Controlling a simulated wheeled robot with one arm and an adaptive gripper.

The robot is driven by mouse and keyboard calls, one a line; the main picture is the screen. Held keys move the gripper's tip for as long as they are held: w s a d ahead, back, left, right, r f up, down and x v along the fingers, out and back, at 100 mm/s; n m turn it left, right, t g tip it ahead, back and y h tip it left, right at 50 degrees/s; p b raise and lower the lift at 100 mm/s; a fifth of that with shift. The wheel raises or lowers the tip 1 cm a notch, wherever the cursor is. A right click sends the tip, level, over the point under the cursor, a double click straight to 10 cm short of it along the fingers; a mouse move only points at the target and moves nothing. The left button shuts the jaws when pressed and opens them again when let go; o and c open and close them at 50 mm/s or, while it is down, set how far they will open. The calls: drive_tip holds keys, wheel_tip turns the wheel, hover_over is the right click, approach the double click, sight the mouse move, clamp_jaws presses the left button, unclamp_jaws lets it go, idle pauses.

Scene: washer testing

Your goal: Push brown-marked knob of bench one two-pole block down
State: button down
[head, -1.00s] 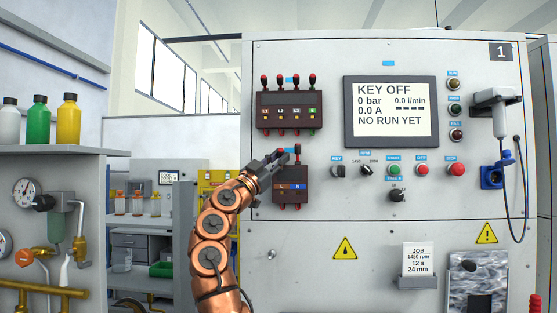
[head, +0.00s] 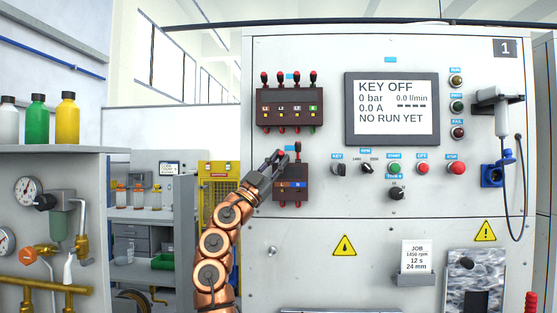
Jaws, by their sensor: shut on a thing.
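The two-pole block (head: 291,190) is a dark brown box on the front of bench 1. It has a brown-marked pole on the left and a blue-marked pole on the right. The brown-marked knob (head: 281,152) is a red tip largely hidden by my fingers. The blue-marked knob (head: 298,146) stands upright beside it, clear of my fingers. My gripper (head: 278,158) reaches in from the lower left and is shut on the brown-marked knob at the block's top left. The lever below the knob is hidden.
A larger block (head: 290,110) with several red knobs sits just above my gripper. A screen (head: 391,108) reading KEY OFF and a row of buttons lie to the right. A shelf with bottles (head: 67,118) stands at the left. The panel below the block is clear.

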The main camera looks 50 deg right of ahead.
idle(0.3)
drive_tip(key=c, duration=1.1)
unclamp_jaws()
drive_tip(key=shift+w+a+f, duration=0.35)
drive_tip(key=shift+w+a, duration=0.1)
drive_tip(key=shift+a, duration=1.9)
drive_tip(key=shift+w+a+f, duration=0.3)
drive_tip(key=shift+w+a, duration=0.15)
drive_tip(key=shift+a, duration=1.85)
drive_tip(key=shift+w+a+f, duration=0.35)
drive_tip(key=shift+w+a, duration=0.1)
drive_tip(key=shift+a, duration=1.9)
